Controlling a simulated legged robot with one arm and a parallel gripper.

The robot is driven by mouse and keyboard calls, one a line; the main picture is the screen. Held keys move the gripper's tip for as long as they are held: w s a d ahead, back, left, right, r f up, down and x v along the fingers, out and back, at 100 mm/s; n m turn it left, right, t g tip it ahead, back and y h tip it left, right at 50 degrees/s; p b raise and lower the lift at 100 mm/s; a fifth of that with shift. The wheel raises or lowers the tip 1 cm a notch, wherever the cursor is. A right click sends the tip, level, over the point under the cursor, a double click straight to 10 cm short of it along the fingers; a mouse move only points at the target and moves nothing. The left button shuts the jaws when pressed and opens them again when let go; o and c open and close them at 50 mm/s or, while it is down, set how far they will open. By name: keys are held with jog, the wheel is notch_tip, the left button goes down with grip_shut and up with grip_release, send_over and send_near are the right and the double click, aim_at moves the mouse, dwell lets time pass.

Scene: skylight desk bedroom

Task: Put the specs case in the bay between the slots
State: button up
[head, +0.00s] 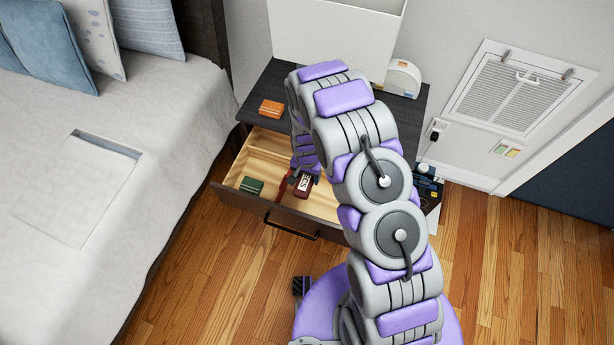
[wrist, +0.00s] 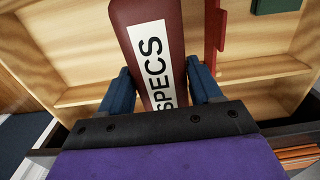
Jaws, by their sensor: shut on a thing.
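The dark red specs case (head: 304,187) with a white SPECS label is held by my gripper (head: 303,176) over the open drawer (head: 235,205). In the wrist view, the case (wrist: 146,28) stands between the two blue fingers of my gripper (wrist: 162,88), which are shut on its sides. Pale wooden dividers (wrist: 262,68) split the drawer. A thin red piece (wrist: 213,35) stands beside the case, with a gap between them. I cannot tell whether the case touches the drawer floor; its near end is hidden by my gripper.
A green box (head: 251,186) lies in the drawer's left front part. An orange box (head: 272,109) sits on the dark nightstand top (head: 262,88), near a white rounded device (head: 403,78). The bed (head: 150,190) is close on the left. My arm hides the drawer's right side.

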aim_at(307, 184)
jog(key=shift+s+a+f, duration=0.1)
jog(key=shift+a+f, duration=0.2)
jog(key=shift+a, duration=0.5)
jog(key=shift+d+r, duration=0.15)
jog(key=shift+d, duration=0.75)
jog(key=shift+a+f, duration=0.35)
jog(key=shift+f, duration=0.25)
jog(key=shift+a+f, duration=0.35)
jog(key=shift+f, duration=0.25)
jog(key=shift+d+f, duration=0.3)
jog(key=shift+f, duration=0.2)
jog(key=shift+d+f, duration=0.25)
jog(key=shift+f, duration=0.2)
jog(key=shift+a+f, duration=0.2)
jog(key=shift+f, duration=0.4)
jog(key=shift+a+f, duration=0.15)
jog(key=shift+f, duration=0.4)
jog(key=shift+d, duration=0.25)
jog(key=shift+a+f, duration=0.1)
jog(key=shift+a, duration=0.15)
